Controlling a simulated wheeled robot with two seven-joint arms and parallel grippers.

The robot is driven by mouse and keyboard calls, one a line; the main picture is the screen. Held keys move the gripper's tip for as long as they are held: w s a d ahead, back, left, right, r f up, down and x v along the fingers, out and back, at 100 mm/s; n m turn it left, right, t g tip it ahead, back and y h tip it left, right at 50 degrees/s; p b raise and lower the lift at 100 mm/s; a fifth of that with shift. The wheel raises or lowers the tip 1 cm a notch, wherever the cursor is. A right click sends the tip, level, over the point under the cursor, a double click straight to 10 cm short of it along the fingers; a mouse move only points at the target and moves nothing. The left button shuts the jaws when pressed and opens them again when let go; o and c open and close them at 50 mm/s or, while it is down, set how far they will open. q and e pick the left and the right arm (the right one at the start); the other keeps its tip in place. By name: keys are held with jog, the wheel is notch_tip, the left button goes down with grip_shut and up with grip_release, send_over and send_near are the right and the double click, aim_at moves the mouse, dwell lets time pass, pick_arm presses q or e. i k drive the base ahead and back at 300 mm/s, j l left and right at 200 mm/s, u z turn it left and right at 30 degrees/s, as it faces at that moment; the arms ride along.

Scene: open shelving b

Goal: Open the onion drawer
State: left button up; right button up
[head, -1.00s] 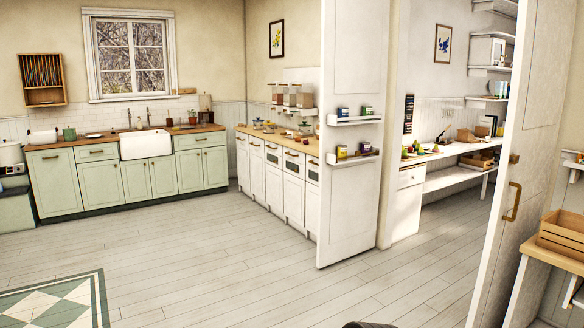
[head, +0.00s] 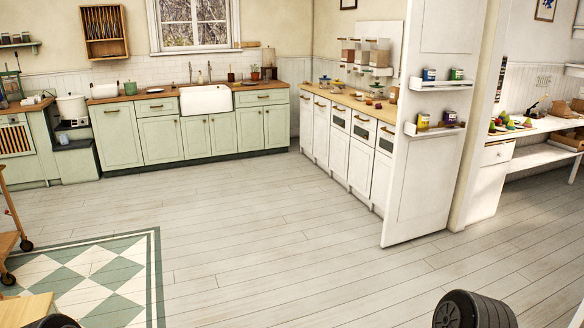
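No drawer can be read as the onion drawer from here. A row of white base cabinets (head: 350,162) with a wooden top stands right of centre; small drawers (head: 363,126) run along its upper edge, some with dark panels, and all look closed. Green cabinets (head: 118,139) along the back wall have closed drawers (head: 155,107) at the top. At the far left, a green cabinet has a slatted front panel (head: 14,139); whether it is a drawer I cannot tell. A white drawer (head: 497,154) sits under the counter at right, closed. Neither of my grippers is in view.
A white door (head: 428,180) with small racks of jars stands open beside the white cabinets. A wooden cart (head: 8,240) stands at the left edge, near the green checkered rug (head: 95,275). The plank floor (head: 270,225) between is clear.

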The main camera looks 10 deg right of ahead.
aim_at(377, 126)
jog(key=i+u, duration=0.1)
jog(key=i, duration=0.55)
jog(key=i+l, duration=0.1)
jog(key=i, duration=0.55)
jog(key=i+u, duration=0.15)
jog(key=i, duration=0.55)
jog(key=i+l+u, duration=0.1)
jog(key=i, duration=0.55)
jog(key=i+l+z, duration=0.1)
jog(key=i+z, duration=0.2)
jog(key=i, duration=0.35)
jog(key=i+j+z, duration=0.1)
jog(key=i+z, duration=0.2)
jog(key=i, duration=0.35)
jog(key=i+j+z, duration=0.3)
jog(key=i, duration=0.3)
jog(key=i+z, duration=0.25)
jog(key=i, duration=0.2)
jog(key=i+z, duration=0.2)
jog(key=i, duration=0.3)
jog(key=i+j+z, duration=0.25)
jog(key=i, duration=0.2)
jog(key=i+j+z, duration=0.25)
jog(key=i, duration=0.2)
jog(key=i+j+z, duration=0.25)
jog(key=i, duration=0.2)
